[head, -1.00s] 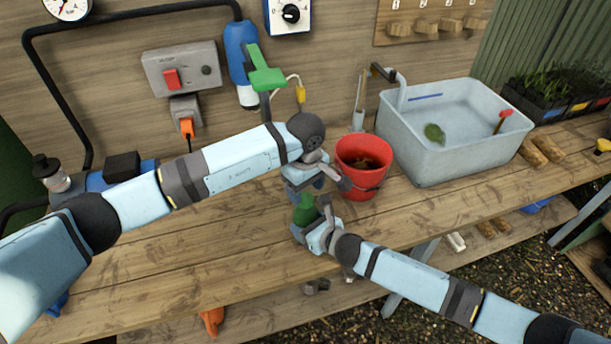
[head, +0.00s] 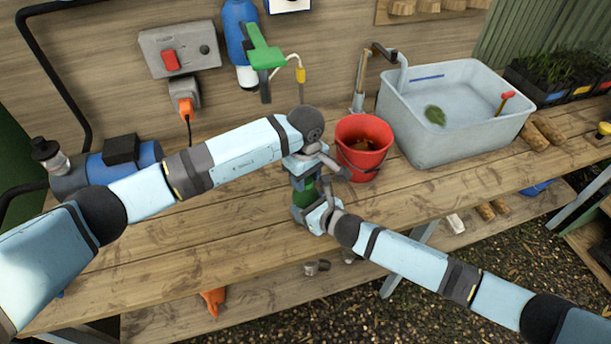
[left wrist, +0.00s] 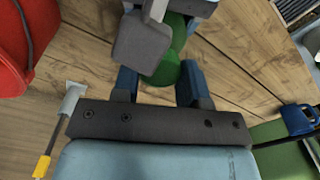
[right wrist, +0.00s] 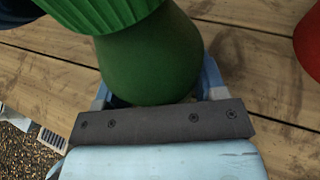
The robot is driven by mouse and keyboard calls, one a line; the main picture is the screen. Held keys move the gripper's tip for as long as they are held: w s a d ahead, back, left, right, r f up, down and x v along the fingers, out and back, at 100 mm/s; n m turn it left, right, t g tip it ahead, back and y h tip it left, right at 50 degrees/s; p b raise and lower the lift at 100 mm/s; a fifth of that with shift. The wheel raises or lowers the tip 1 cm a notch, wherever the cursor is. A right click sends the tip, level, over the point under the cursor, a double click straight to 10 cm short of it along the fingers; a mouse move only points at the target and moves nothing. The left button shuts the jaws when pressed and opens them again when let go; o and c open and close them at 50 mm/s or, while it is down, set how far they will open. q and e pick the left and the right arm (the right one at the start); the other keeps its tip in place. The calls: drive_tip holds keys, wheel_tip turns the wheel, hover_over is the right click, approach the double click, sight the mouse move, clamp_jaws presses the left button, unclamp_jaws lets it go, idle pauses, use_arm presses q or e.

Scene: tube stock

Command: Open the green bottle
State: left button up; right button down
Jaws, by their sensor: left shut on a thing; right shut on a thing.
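The green bottle (head: 304,194) stands upright near the front of the bench, mostly hidden by my grippers in the head view. My right gripper (head: 306,208) is shut on its body from the front right. In the right wrist view the smooth green body (right wrist: 150,60) sits between the fingers, with a wider ribbed green cap (right wrist: 100,14) above it. My left gripper (head: 307,178) comes from above and is shut on the cap. In the left wrist view the green cap (left wrist: 165,72) shows between its fingers, partly hidden by grey gripper parts.
A red bucket (head: 362,148) stands close behind and right of the bottle. A grey water basin (head: 450,125) is further right. A blue pump (head: 105,170) sits at the left. The front left of the bench (head: 190,250) is clear.

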use_arm(q)
drive_tip(key=n, duration=1)
drive_tip(key=o, duration=1)
drive_tip(key=shift+r, duration=0.1)
